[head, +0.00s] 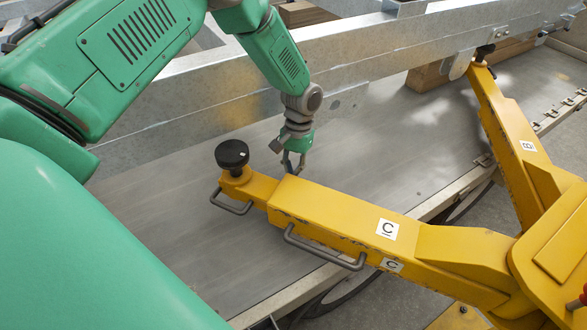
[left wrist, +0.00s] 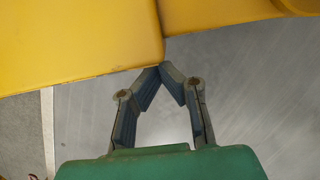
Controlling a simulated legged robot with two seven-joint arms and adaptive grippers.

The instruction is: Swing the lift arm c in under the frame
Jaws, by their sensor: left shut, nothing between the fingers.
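The yellow lift arm c (head: 340,213) reaches left from the yellow post at the right. It carries C labels, two grey handles (head: 325,248) on its near side and a round black pad (head: 232,154) on its tip. The galvanised trailer frame (head: 230,105) runs behind it, and the arm's tip lies in front of the frame's near beam. My left gripper (head: 293,170) is shut and empty, just behind the arm's far side. In the left wrist view, its fingertips (left wrist: 160,68) meet beside the yellow arm's edge (left wrist: 90,45); contact is unclear. My right gripper is not seen.
A second yellow arm marked B (head: 515,140) reaches to the frame at the upper right. Wooden blocks (head: 428,77) sit by the frame. A grey metal plate (head: 190,210) lies beneath, with open surface left of arm c.

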